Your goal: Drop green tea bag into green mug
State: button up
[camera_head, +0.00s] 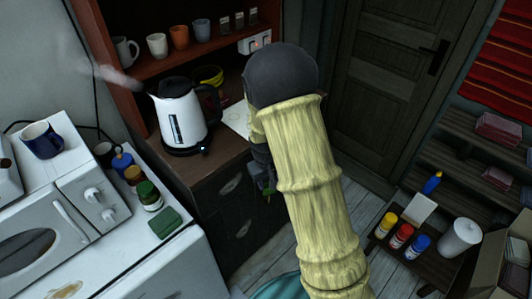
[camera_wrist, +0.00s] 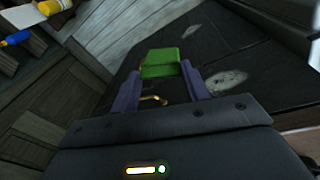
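My gripper (camera_wrist: 160,78) is in front of the dark drawer fronts. Its two purple-grey fingers are closed on a small green block, which looks like the green tea bag (camera_wrist: 162,60). A small golden curved piece (camera_wrist: 154,99) shows between the fingers, below the block in the picture. In the head view my arm hides most of the gripper; only a bit of green (camera_head: 268,190) shows beside it. I cannot make out a green mug in either view.
A white kettle (camera_head: 181,115) stands on the wooden cabinet, with cups on the shelf above. A white counter at left holds a green flat item (camera_head: 165,223), a green-lidded jar (camera_head: 149,196) and a blue mug (camera_head: 41,139). Paint bottles (camera_head: 402,236) stand at right.

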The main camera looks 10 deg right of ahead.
jog(key=s+d+f+m, duration=0.2)
jog(key=d+f+m, duration=0.1)
jog(key=f, duration=1)
jog(key=shift+d, duration=0.15)
